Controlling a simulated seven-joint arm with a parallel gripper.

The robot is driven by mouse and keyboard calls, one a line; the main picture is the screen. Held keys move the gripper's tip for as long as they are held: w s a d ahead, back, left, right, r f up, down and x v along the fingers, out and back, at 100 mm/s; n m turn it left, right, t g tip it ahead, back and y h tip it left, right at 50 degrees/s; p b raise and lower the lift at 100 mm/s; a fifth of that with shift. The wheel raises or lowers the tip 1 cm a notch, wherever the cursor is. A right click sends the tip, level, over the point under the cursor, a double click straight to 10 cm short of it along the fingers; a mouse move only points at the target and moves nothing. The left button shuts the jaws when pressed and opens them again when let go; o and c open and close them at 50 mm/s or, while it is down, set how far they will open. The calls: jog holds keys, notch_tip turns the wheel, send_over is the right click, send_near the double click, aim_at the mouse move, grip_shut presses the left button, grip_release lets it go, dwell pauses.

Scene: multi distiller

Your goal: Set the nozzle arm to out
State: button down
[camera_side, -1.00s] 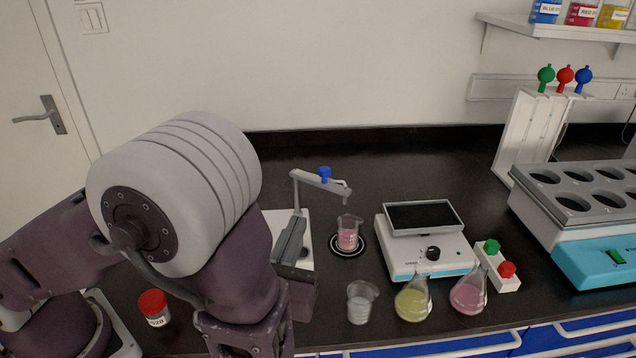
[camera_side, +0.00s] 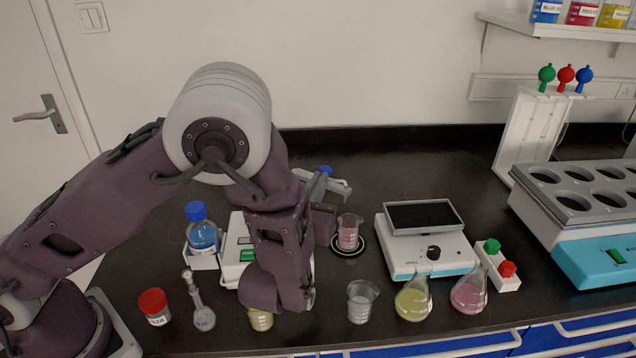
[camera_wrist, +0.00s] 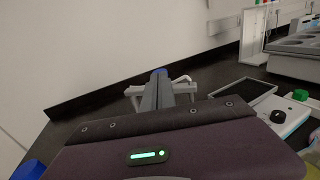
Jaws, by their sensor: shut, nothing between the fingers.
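The nozzle arm (camera_side: 337,185) is a grey bar with a blue knob (camera_side: 325,169) on top. Its free end is above the beaker of pink liquid (camera_side: 348,236), which stands on a round black pad with a white ring. My arm hides its post in the side view. In the wrist view the nozzle arm (camera_wrist: 182,80) shows on both sides of my gripper (camera_wrist: 159,84), with the blue knob (camera_wrist: 160,71) just beyond the fingertips. My gripper is shut and empty, close to the nozzle arm; whether it touches cannot be told.
A clear beaker (camera_side: 361,302), a yellow flask (camera_side: 413,300) and a pink flask (camera_side: 469,293) line the front edge. A blue bottle (camera_side: 202,235) and red-capped jar (camera_side: 154,306) stand left. The bench behind is clear.

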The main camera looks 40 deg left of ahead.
aim_at(333, 186)
jog(key=shift+w, duration=0.1)
jog(key=w+n+g+y, duration=0.1)
jog(key=w+n+y, duration=0.1)
jog(key=y, duration=0.1)
jog(key=w+n+g+y, duration=0.1)
jog(key=shift+w+d+g, duration=0.25)
jog(key=shift+g, duration=0.05)
dwell(0.4)
